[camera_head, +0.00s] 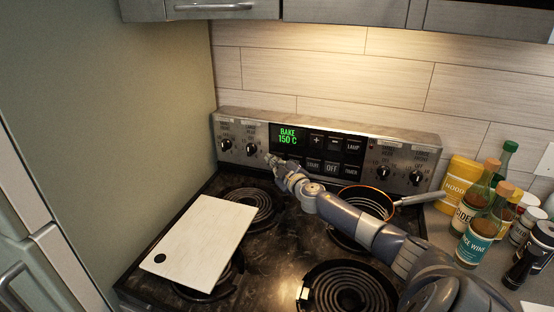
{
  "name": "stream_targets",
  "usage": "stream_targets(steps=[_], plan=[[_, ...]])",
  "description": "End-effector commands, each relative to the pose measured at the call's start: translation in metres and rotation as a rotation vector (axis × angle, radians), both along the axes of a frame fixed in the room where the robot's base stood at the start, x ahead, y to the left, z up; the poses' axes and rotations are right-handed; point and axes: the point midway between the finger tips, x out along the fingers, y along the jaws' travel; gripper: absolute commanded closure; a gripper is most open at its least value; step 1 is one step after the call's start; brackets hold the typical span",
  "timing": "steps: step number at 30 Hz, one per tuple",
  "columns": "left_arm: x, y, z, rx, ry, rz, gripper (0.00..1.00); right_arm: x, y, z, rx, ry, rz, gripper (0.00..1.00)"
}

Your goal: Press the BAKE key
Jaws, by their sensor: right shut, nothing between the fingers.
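The stove's black control panel (313,139) has a green lit display (287,136) reading "BAKE 150 C". To its right are plus, minus and LAMP keys, with a lower row holding the OFF key (331,168) and others. I cannot make out a key marked BAKE; the lower left of the panel is partly covered by my right gripper. My right gripper (272,160) is shut and empty, its tip in front of the panel's lower left edge. I cannot tell whether it touches the panel. My left gripper is not in view.
A white cutting board (200,240) lies over the left burners. A pan (366,200) sits on the back right burner, close behind my right arm. Several bottles and jars, including a yellow noodle canister (458,180), stand at the right. Knobs (384,173) flank the panel.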

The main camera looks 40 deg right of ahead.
Motion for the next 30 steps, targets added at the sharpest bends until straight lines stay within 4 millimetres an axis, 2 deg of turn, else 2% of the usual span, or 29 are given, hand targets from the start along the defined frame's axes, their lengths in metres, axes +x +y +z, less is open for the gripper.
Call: stream_targets(steps=[6, 17, 30], plan=[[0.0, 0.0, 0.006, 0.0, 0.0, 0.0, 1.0, -0.006, 0.01, 0.001, 0.001, 0.0, 0.0, 1.0], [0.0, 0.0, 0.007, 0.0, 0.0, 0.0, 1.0, -0.007, 0.013, 0.0, 0.001, 0.0, 0.001, 1.0], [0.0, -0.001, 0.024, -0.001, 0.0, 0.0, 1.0, -0.025, 0.049, 0.001, 0.002, 0.0, 0.002, 1.0]])
